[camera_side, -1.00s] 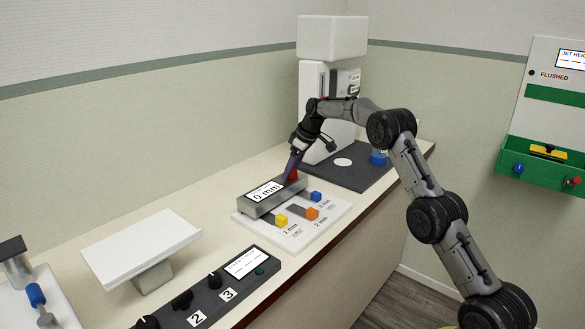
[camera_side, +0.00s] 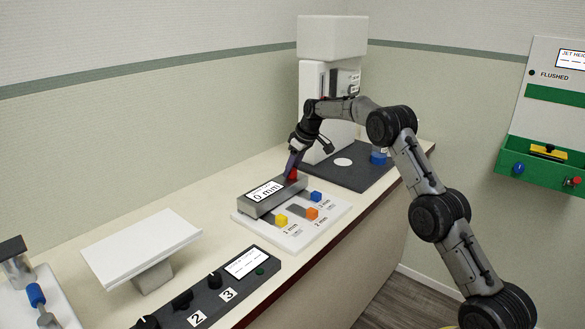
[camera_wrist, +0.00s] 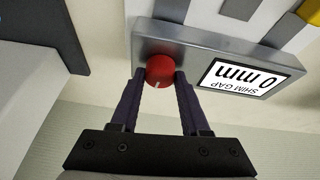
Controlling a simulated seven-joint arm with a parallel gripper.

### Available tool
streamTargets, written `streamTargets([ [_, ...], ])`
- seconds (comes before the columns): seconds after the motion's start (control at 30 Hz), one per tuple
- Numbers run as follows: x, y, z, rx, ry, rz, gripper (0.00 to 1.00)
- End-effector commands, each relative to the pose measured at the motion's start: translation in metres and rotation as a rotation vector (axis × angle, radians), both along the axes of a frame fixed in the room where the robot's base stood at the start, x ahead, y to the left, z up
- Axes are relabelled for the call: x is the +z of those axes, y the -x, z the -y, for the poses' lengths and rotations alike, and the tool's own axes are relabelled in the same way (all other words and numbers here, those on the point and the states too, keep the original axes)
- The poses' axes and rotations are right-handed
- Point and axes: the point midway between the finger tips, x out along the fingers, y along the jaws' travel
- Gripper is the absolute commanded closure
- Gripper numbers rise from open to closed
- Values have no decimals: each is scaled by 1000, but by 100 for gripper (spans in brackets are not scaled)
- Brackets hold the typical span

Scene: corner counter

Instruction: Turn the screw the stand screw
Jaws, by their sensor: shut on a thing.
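The stand screw is a red round knob (camera_wrist: 161,70) with a pale mark line, at the end of the grey shim gap stand (camera_wrist: 158,48) in the wrist view. In the side view the red knob (camera_side: 293,174) is partly hidden by my fingers. The stand's display (camera_side: 265,191) reads 0 mm, and it shows upside down in the wrist view. My gripper (camera_wrist: 160,80) is shut on the red knob, one dark finger on each side of it. In the side view my gripper (camera_side: 290,172) reaches down to the stand's far end.
A dark control panel (camera_side: 205,295) and a white tilted plate (camera_side: 142,248) are nearer. A tall white machine (camera_side: 315,80) stands behind my gripper.

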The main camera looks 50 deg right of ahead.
Motion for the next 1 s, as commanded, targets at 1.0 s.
streamTargets([
  [1.0, 1, -3, -5, -938, 2, 0, 100],
])
